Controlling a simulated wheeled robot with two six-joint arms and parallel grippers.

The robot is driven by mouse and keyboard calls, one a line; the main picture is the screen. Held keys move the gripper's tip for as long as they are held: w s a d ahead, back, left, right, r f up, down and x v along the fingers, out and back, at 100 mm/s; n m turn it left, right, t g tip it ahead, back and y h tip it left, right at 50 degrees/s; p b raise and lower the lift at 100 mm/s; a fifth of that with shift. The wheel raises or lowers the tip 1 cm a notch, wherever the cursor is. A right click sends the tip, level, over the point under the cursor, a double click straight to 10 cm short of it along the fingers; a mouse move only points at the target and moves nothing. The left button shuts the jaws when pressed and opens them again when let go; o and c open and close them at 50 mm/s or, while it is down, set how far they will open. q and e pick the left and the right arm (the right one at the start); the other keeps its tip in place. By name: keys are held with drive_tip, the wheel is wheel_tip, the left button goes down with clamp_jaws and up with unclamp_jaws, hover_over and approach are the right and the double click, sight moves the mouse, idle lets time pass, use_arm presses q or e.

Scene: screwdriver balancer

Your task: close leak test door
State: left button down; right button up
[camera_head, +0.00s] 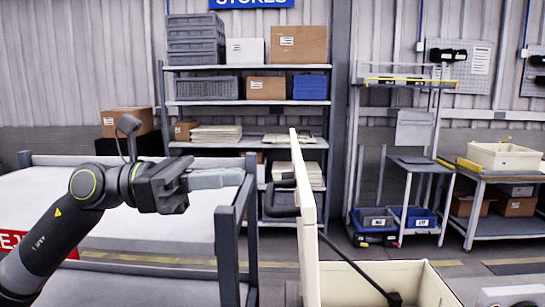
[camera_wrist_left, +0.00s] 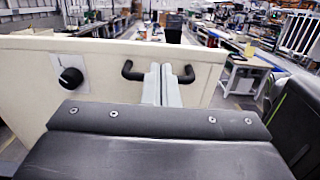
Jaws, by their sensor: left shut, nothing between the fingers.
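The leak test door (camera_head: 303,215) is a cream panel standing upright and seen nearly edge-on in the head view, above a cream open box (camera_head: 425,285). Its black handle (camera_head: 281,203) sticks out on the left side. In the left wrist view the door (camera_wrist_left: 105,60) fills the middle, with a black knob (camera_wrist_left: 71,78) and the handle (camera_wrist_left: 130,70) partly hidden behind my fingers. My left gripper (camera_head: 240,178) is shut and empty, its grey fingers pointing at the door, left of the handle and apparently apart from it. The fingers also show in the wrist view (camera_wrist_left: 162,76). My right gripper is not in view.
A black rod (camera_head: 362,268) runs from the door down to the box. A grey-framed table (camera_head: 228,225) stands close under my left arm. Shelves (camera_head: 245,103) with crates and cartons stand behind. A bench with a bin (camera_head: 503,156) is at the right.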

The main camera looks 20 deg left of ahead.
sight(273, 193)
use_arm(q)
drive_tip(key=shift+p+x, duration=2.15)
drive_tip(key=shift+x, duration=1.35)
